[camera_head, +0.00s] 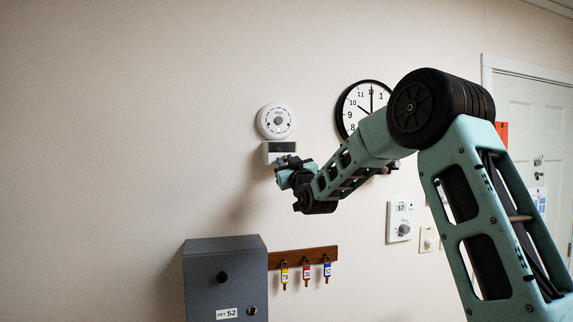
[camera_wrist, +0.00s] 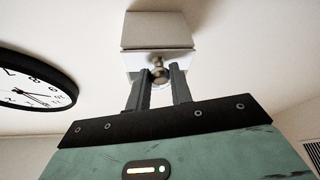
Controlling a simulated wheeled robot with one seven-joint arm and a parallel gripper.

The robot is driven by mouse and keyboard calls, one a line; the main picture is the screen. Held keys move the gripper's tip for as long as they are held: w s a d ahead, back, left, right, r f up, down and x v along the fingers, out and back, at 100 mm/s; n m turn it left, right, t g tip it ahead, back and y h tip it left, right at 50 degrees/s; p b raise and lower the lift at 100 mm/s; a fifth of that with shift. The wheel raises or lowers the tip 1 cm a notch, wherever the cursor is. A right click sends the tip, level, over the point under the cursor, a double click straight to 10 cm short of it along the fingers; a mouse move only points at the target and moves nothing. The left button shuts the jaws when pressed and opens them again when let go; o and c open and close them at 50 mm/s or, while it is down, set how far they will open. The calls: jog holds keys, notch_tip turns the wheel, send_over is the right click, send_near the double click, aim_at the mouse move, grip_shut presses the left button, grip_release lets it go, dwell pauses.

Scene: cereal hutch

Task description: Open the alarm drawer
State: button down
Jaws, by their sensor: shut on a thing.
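The alarm (camera_head: 276,120), a round white device with a dial, is mounted on the wall left of centre in the head view. Right below it is a small white box with a dark panel, the alarm drawer (camera_head: 268,154). In the wrist view the drawer (camera_wrist: 135,62) shows a round metal knob (camera_wrist: 158,74) on its face. My gripper (camera_head: 283,164) is at the box's lower right in the head view. In the wrist view my gripper (camera_wrist: 159,78) is shut on the knob, one finger each side. I cannot tell how far the drawer stands out.
A wall clock (camera_head: 352,100) hangs right of the alarm, partly behind my arm. Below are a grey key box (camera_head: 225,265) marked 52, a wooden rack (camera_head: 300,256) with tagged keys, and a thermostat (camera_head: 400,222). A white door (camera_head: 535,120) is at right. The left wall is bare.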

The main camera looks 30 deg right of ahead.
jog(key=s+a+b, duration=0.1)
jog(key=s+b, duration=0.5)
jog(key=b, duration=0.1)
jog(key=shift+a, duration=0.35)
jog(key=c, duration=1.2)
grip_release()
jog(key=shift+c, duration=0.2)
